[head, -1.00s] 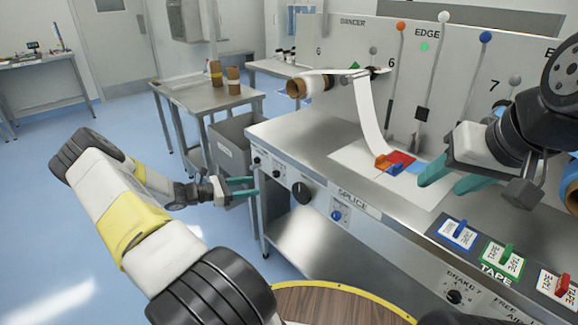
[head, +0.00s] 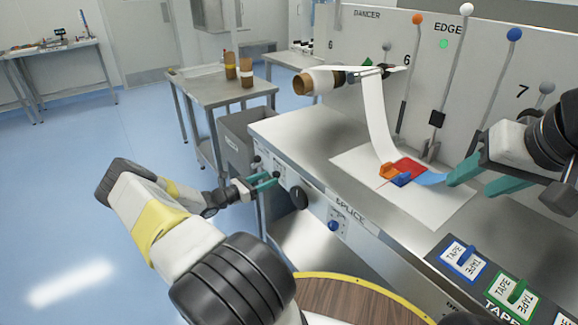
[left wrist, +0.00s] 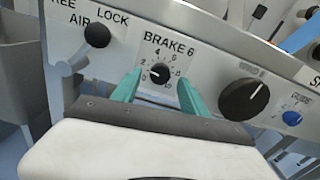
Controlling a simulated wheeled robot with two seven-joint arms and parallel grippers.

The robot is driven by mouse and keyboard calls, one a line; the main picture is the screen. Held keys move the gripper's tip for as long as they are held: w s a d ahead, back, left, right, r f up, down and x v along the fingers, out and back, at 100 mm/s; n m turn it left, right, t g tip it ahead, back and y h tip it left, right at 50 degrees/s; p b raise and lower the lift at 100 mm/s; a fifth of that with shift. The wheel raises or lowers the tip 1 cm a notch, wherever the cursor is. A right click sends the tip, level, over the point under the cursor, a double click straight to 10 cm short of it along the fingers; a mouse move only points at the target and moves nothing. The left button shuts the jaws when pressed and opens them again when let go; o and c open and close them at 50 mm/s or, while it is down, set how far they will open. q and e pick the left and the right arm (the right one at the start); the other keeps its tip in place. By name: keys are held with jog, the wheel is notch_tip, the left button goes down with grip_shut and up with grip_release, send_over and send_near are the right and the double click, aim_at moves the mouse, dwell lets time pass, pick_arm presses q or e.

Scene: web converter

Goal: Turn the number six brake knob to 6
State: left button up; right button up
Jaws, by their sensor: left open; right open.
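The BRAKE 6 knob (left wrist: 160,73) is a small black knob with a white pointer on a numbered dial plate, on the machine's front panel. Its pointer seems turned toward the left, low-number side; the exact reading is too small to tell. My left gripper (left wrist: 158,84) is open, with its teal fingers one on each side of the knob in the left wrist view. I cannot tell whether they touch it. In the head view my left gripper (head: 264,181) is at the panel and partly hides the knob. My right gripper (head: 476,178) is open and empty above the worktop.
A black FREE/LOCK air knob (left wrist: 97,35) is to the left of the dial. A larger black knob (left wrist: 244,99) and a blue knob (left wrist: 292,118) are to the right. A grey bin (head: 236,140) stands beside the machine. A round wooden top (head: 345,300) is in front.

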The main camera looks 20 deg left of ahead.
pick_arm(q)
jog(key=shift+x, duration=1.15)
jog(key=shift+c, duration=0.2)
grip_shut()
